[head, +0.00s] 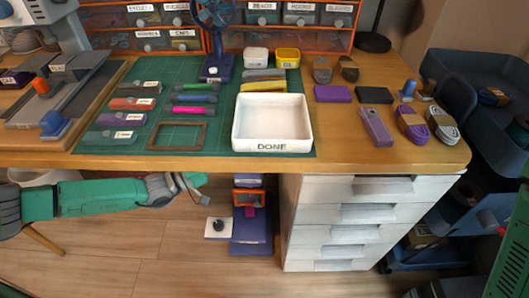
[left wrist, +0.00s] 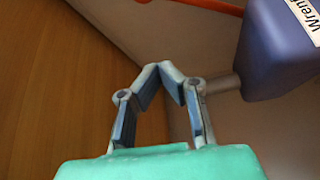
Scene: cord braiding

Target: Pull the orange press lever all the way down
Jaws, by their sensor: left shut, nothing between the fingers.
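I cannot pick out the orange press lever with certainty. In the head view an orange knob (head: 40,85) sits on a grey fixture at the far left of the desk. In the left wrist view an orange bar (left wrist: 205,5) crosses the top edge, mostly cut off; I cannot tell what it belongs to. My left gripper (head: 186,186) is below the desk's front edge, apart from the knob. In the left wrist view the left gripper (left wrist: 165,68) is shut, its fingertips together with nothing between them. My right gripper is not in view.
A purple-blue block (left wrist: 275,50) with a partly cut-off label is right of the left gripper. A white DONE tray (head: 272,147) and several tools lie on the desk's green mat (head: 219,140). White drawers (head: 345,205) stand under the desk. Floor shows around the left arm.

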